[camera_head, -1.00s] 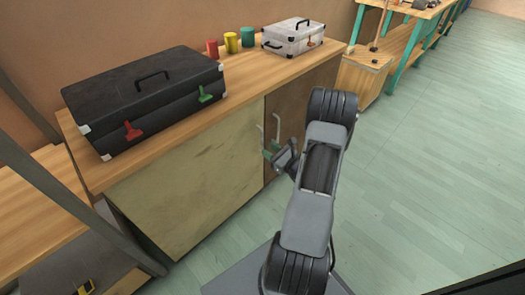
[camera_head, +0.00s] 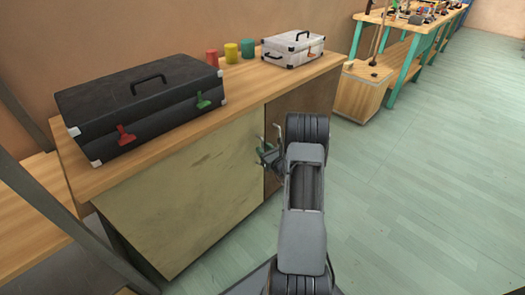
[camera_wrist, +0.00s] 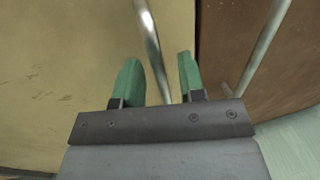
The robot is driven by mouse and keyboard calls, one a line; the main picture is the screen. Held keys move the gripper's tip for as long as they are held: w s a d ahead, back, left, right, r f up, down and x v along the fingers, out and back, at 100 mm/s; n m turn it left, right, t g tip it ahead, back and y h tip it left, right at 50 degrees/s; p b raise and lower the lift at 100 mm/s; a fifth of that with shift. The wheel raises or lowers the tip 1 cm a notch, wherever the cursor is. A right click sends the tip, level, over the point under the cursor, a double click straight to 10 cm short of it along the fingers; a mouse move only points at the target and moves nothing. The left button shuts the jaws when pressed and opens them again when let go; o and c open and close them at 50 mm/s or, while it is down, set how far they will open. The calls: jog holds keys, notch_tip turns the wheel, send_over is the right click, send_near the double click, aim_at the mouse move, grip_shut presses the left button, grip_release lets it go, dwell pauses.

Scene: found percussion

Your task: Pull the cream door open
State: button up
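The cream door (camera_head: 185,195) is the left front of a wooden cabinet and looks shut, its right edge meeting the brown door (camera_head: 300,105). Its metal bar handle (camera_wrist: 150,40) stands upright near that edge. My gripper (camera_head: 267,155) is at this handle, partly hidden by my arm in the head view. In the wrist view my gripper (camera_wrist: 158,70) has its two green fingers spread, one on each side of the handle bar, with gaps showing. The brown door also shows there (camera_wrist: 235,45) with its own bar handle (camera_wrist: 265,45) outside my right finger.
On the cabinet top (camera_head: 235,92) stand a black case (camera_head: 140,105), red, yellow and green cans (camera_head: 231,52) and a white case (camera_head: 292,48). A dark post (camera_head: 60,215) stands at left. The green floor (camera_head: 420,190) is clear at right.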

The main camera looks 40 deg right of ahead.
jog(key=shift+w, duration=0.65)
grip_shut()
